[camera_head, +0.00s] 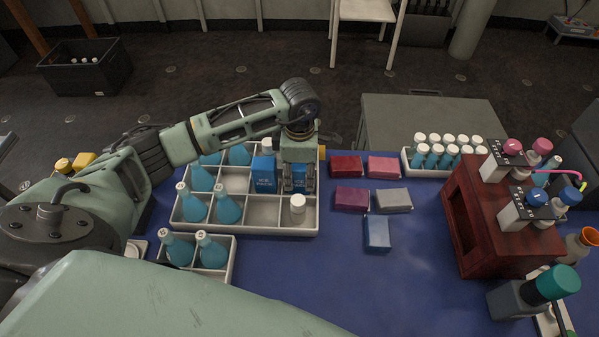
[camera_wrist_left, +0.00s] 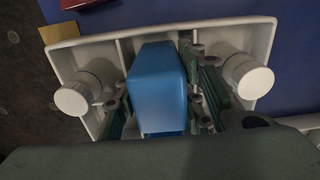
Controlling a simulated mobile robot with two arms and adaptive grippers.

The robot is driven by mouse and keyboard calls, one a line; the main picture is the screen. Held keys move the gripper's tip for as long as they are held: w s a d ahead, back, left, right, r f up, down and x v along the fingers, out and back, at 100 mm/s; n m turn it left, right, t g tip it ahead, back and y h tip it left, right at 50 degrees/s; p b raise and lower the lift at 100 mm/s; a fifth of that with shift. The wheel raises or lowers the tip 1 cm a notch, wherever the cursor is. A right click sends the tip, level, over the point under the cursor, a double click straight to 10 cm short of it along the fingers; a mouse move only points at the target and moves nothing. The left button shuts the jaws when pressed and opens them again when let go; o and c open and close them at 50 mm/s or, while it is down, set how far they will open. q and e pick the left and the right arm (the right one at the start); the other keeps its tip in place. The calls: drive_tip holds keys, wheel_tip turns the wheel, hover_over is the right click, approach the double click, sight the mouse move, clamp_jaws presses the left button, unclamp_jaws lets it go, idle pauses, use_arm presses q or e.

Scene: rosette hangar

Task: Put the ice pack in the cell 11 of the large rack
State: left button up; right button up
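The large rack (camera_head: 245,231) is a white tray of cells on the blue table. Blue conical flasks (camera_head: 228,208) fill several left cells. My left gripper (camera_head: 300,182) is over its right column, pointing down. It is closed around a blue ice pack (camera_wrist_left: 158,85), with fingers against both sides in the left wrist view. The pack's lower end is hidden, so I cannot tell if it rests in the cell. A similar blue pack (camera_head: 264,176) with white lettering stands in the column to the left. A white-capped jar (camera_head: 298,205) stands in the front right cell. My right gripper is not in view.
A front cell (camera_head: 263,211) and a middle cell (camera_head: 235,180) are empty. A smaller tray (camera_head: 232,262) holds two flasks. Coloured boxes (camera_head: 351,198) lie right of the rack. A dark red stand (camera_head: 500,225) is at the right.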

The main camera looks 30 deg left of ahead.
use_arm(q)
drive_tip(key=o, duration=0.3)
drive_tip(key=shift+r, duration=0.2)
wheel_tip(320, 180, up, 12)
drive_tip(key=shift+b, duration=0.85)
drive_tip(key=shift+f, duration=0.1)
